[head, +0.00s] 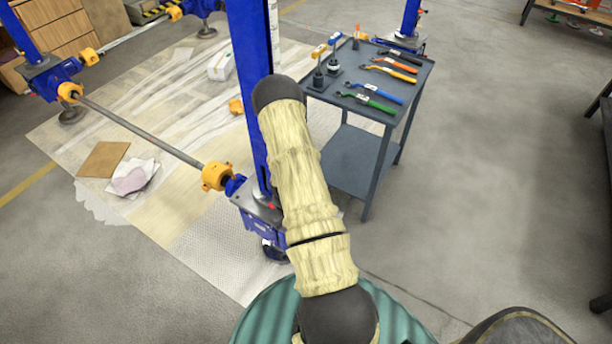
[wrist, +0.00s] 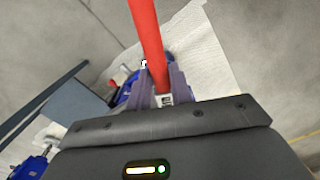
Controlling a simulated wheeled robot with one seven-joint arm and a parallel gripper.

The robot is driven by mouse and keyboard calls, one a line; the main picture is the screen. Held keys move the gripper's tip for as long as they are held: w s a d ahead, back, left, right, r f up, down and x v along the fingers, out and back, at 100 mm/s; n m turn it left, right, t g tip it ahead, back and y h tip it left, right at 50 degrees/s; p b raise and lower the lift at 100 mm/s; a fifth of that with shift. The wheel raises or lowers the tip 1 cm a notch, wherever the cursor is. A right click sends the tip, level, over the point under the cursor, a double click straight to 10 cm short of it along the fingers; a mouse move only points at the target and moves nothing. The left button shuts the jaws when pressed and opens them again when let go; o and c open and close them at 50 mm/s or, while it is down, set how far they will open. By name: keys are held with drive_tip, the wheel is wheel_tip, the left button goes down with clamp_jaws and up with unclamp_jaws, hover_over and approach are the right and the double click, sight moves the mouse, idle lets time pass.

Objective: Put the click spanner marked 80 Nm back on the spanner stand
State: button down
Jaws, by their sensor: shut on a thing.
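My gripper (wrist: 162,92) is shut on a red bar-like handle (wrist: 147,40) in the wrist view. A small white tag with dark marks (wrist: 166,99) shows at the jaws, too small to read, so I cannot tell whether it says 80 Nm. The handle's far end runs out of the picture. In the head view my gripper and the held thing are hidden behind my arm and a blue column. A grey stand with a flat top (head: 349,82) holds green (head: 372,102), blue (head: 382,89), orange (head: 392,74) and yellow (head: 396,65) spanners lying side by side.
Two small tools stand upright in black holders (head: 318,80) at the stand top's left. The blue jack column (head: 248,40) rises beside my arm, with a steel shaft (head: 140,128) and yellow couplings (head: 216,176) to its left. The floor right of the stand is clear.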

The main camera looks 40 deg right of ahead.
drive_tip(key=w+a+r+p, duration=0.1)
drive_tip(key=a+r+p, duration=0.1)
drive_tip(key=a+p, duration=0.3)
drive_tip(key=w+a+r+p, duration=0.2)
drive_tip(key=a+p, duration=0.3)
drive_tip(key=a, duration=0.6)
drive_tip(key=shift+r+n, duration=0.4)
drive_tip(key=shift+r, duration=0.05)
drive_tip(key=shift+a, duration=0.1)
